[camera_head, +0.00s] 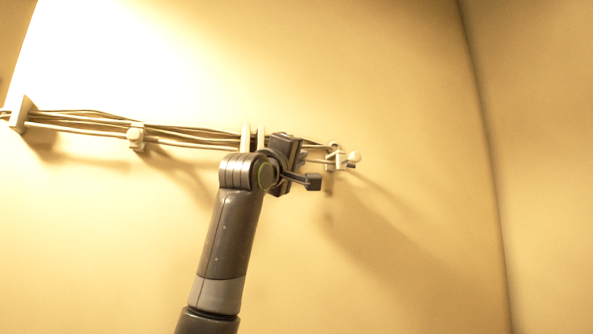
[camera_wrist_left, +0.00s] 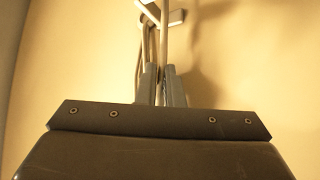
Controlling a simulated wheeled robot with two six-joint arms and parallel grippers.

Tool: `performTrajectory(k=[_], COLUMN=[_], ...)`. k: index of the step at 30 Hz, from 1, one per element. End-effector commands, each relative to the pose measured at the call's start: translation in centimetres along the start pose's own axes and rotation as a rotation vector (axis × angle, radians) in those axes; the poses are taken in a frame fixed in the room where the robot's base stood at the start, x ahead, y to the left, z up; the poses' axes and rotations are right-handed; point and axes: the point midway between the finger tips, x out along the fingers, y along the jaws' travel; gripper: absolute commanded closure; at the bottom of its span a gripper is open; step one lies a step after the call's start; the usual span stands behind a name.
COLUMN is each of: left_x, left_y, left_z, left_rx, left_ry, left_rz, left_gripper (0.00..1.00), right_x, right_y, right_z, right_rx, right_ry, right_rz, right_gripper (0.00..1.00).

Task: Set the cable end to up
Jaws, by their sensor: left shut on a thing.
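A bundle of thin cables (camera_head: 95,124) runs along the wall, sloping slightly down to the right. Its right end, with a pale round-tipped piece (camera_head: 354,157), shows just past my gripper. My left gripper (camera_head: 308,157) reaches to this end from below left. In the left wrist view the two grey fingers (camera_wrist_left: 160,76) stand close together, shut on a cable (camera_wrist_left: 164,45) that runs up from between them. I cannot tell which single cable is held. My right gripper is out of view.
White holders carry the cables: one at the far left (camera_head: 20,113), one left of the middle (camera_head: 136,137), and an upright pronged one behind my wrist (camera_head: 246,137). A pale holder (camera_wrist_left: 163,19) also shows in the left wrist view. The wall below and right is bare.

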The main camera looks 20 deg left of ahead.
Motion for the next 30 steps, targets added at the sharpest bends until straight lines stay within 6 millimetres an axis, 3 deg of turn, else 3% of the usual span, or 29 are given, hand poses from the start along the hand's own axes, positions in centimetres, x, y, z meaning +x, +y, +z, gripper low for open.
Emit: performTrajectory(k=[20,21,22,30], left_x=[0.16,0.15,0.15,0.14], left_y=[0.63,0.63,0.63,0.47], left_z=[-0.36,-0.37,-0.36,-0.24], left_rx=[-0.034,-0.034,-0.034,-0.034], left_ry=[0.037,0.037,0.037,0.034], left_rz=[0.038,0.038,0.038,0.035], left_gripper=[1.00,0.87,0.84,0.83], right_x=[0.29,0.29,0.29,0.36], right_y=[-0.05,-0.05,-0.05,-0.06], right_z=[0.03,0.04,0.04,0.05], right_rx=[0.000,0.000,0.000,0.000], right_ry=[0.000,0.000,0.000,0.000], right_rz=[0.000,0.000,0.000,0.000], right_gripper=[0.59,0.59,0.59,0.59])
